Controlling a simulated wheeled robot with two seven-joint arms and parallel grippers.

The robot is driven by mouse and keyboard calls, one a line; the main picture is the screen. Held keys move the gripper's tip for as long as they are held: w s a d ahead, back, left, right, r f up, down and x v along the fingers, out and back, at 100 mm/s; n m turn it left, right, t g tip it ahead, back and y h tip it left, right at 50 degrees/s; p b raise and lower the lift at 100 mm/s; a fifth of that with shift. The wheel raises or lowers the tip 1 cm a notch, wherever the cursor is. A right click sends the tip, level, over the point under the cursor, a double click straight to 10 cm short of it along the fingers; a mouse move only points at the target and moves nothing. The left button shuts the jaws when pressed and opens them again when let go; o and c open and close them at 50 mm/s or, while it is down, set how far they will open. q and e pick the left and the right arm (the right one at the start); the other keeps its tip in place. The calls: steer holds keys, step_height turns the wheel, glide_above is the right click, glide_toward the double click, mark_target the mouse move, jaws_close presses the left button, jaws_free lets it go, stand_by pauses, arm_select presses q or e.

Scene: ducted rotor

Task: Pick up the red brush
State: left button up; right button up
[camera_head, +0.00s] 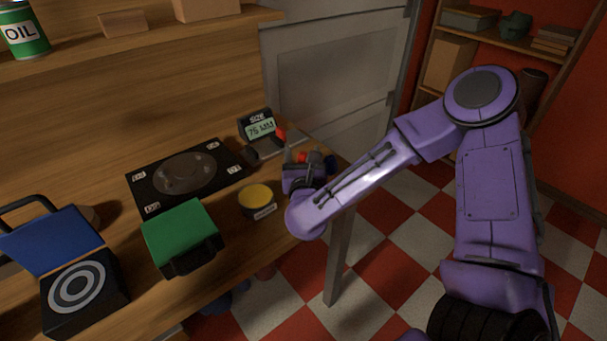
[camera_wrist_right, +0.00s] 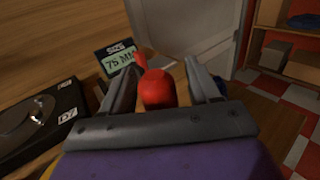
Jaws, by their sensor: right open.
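The red brush (camera_wrist_right: 157,90) shows in the right wrist view as a rounded red end with a narrower red part behind it, between my right gripper's fingers. In the head view, a bit of red (camera_head: 302,157) shows between the same fingers, near the bench's right end. My right gripper (camera_wrist_right: 163,68) is open around the red piece, with a gap visible on each side. In the head view the right gripper (camera_head: 303,160) is small and partly hidden by its purple arm. The brush's far end is not clear. My left gripper is not in view.
A size display reading 75 MM (camera_head: 260,129) stands just behind the gripper. On the wooden bench are a black plate with a round disc (camera_head: 185,173), a yellow-topped tin (camera_head: 257,198), a green case (camera_head: 181,234) and a blue-lidded box (camera_head: 52,240). A door stands behind.

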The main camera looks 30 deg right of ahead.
steer(key=c, duration=1)
steer(key=shift+r, duration=0.1)
steer(key=shift+c, duration=0.2)
